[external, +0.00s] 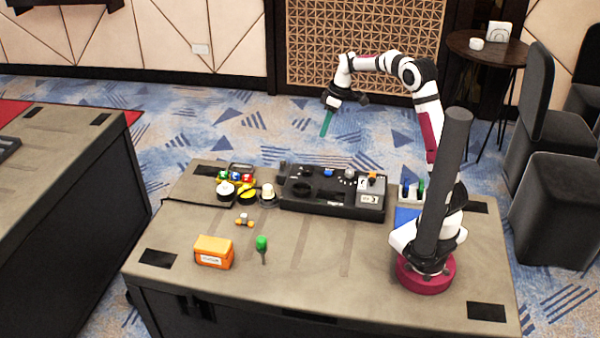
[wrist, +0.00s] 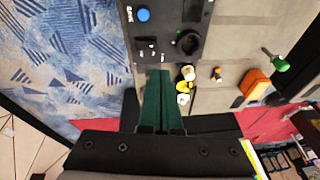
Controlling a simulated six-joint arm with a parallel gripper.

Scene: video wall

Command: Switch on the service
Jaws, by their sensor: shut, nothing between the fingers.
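A long black control panel (external: 325,203) lies on the far middle of the table. It carries a blue button (external: 328,172), a round dark knob (external: 302,188) and a grey block (external: 371,191) at its right end. In the wrist view the panel (wrist: 165,25) shows the blue button (wrist: 143,15), the knob (wrist: 188,42) and small white-labelled controls (wrist: 150,46), too small to read. I cannot tell which control is the service switch. My gripper (external: 325,134) has green fingers, shut and empty, in the air above and beyond the panel, apart from it.
An orange box (external: 214,252) and a green-topped item (external: 262,244) sit at the table's front.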

